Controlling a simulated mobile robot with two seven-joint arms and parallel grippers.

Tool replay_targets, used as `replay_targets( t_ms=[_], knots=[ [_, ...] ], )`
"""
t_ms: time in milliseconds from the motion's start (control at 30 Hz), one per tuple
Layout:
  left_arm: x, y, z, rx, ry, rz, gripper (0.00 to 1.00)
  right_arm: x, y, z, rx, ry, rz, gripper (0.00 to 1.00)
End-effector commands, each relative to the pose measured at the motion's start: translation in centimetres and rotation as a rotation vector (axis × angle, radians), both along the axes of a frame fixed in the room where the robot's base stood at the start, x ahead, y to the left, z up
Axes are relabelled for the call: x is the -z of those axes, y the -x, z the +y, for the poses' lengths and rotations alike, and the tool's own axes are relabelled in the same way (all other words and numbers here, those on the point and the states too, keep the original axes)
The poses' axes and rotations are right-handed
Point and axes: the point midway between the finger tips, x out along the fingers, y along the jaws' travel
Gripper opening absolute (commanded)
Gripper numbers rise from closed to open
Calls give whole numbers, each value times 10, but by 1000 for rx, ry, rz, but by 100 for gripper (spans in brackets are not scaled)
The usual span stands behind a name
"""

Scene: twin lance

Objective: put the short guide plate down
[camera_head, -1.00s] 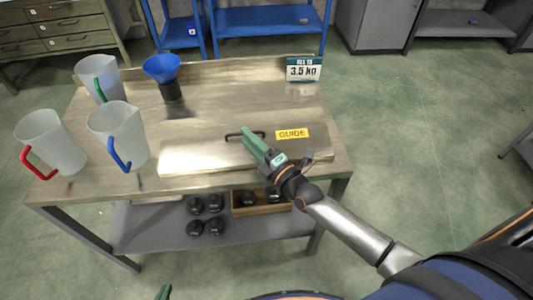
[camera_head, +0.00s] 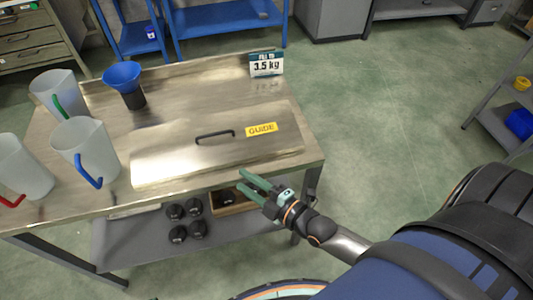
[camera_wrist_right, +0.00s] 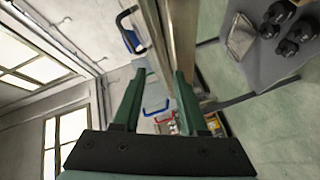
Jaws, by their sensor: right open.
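The guide plate (camera_head: 180,160) is a flat metal sheet with a black bar handle (camera_head: 215,134) and a yellow "GUIDE" label (camera_head: 261,129). It lies on the metal workbench (camera_head: 70,195), along its front part. My right gripper (camera_head: 243,180) is open and empty just off the bench's front edge, apart from the plate and its handle. Its two green fingers stand well apart in the right wrist view (camera_wrist_right: 158,95), with nothing held between them. My left gripper is not in view.
Jugs with blue (camera_head: 88,150), green (camera_head: 52,92) and red (camera_head: 20,165) handles stand at the bench's left, near a blue funnel (camera_head: 123,75). A "3.5 kg" sign (camera_head: 266,64) stands at the back right. Black weights (camera_head: 178,233) lie on the lower shelf.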

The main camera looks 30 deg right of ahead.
Motion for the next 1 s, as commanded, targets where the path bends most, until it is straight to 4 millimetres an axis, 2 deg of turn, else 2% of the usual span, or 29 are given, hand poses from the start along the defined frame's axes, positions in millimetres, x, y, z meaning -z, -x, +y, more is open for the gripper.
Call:
replay_targets(
  t_ms=[167,300,500,700,1000],
  knots=[
    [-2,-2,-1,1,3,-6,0,36,31,12,94,-334,308,42],
    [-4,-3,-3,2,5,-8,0,70,62,14,246,-586,552,42],
    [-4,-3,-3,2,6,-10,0,105,99,10,477,-838,776,42],
    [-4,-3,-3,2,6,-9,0,116,113,7,579,-930,842,42],
    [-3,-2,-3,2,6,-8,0,116,113,7,581,-934,843,42]
  ],
)
